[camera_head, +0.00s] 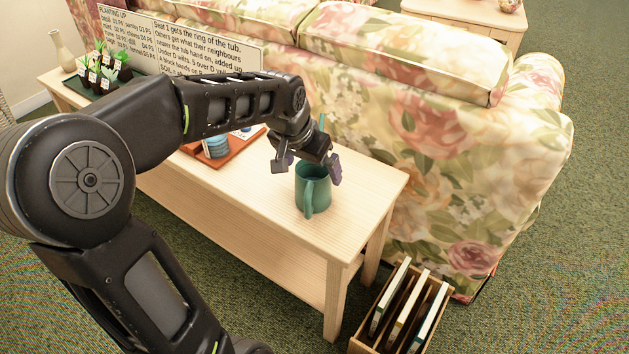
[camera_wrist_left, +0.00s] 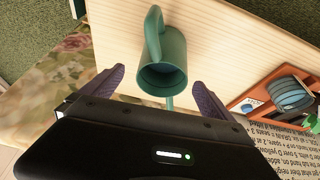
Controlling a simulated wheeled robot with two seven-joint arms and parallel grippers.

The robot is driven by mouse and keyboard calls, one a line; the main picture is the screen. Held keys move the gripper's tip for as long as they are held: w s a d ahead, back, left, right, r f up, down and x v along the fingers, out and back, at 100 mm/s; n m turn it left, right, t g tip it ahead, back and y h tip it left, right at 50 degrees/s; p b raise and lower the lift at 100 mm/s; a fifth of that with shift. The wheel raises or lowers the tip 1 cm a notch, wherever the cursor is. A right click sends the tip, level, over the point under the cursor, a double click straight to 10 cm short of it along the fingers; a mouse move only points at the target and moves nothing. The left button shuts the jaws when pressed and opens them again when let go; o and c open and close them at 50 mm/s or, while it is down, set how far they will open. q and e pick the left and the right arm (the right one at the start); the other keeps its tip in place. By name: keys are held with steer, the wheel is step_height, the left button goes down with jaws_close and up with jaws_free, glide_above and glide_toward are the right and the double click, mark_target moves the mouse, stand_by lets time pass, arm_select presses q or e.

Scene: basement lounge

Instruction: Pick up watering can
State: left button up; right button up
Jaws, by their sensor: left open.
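The green watering can (camera_head: 311,190) stands upright near the right end of the light wooden table (camera_head: 372,190). Its handle faces the front in the head view, and a thin spout shows behind it. My left gripper (camera_head: 308,170) is open just above and behind the can, with its fingers spread to either side. In the left wrist view the watering can (camera_wrist_left: 163,72) lies ahead, between and beyond the two fingertips (camera_wrist_left: 158,88), with its open top toward me. I see no contact between the fingers and the can. My right gripper does not show.
An orange tray (camera_head: 232,151) with a blue-banded round item (camera_head: 216,147) lies left of the can. Seedling pots (camera_head: 104,72) and a text board (camera_head: 180,40) are farther left. A floral sofa (camera_head: 440,130) stands close behind the table. A crate (camera_head: 362,345) of upright books is on the floor.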

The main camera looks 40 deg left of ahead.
mark_target(317, 178)
arm_select(q)
steer(key=shift+x, duration=1.1)
steer(key=shift+b, duration=0.3)
steer(key=b+x, duration=0.1)
steer(key=x, duration=0.3)
steer(key=shift+a+f+b, duration=0.15)
steer(key=shift+a+b, duration=0.05)
steer(key=shift+b, duration=0.2)
steer(key=shift+w+f, duration=0.35)
steer(key=shift+f, duration=0.05)
steer(key=c, duration=2)
step_height(317, 178, up, 10)
steer(key=p, duration=0.3)
steer(key=shift+r, duration=0.1)
steer(key=shift+c, duration=0.2)
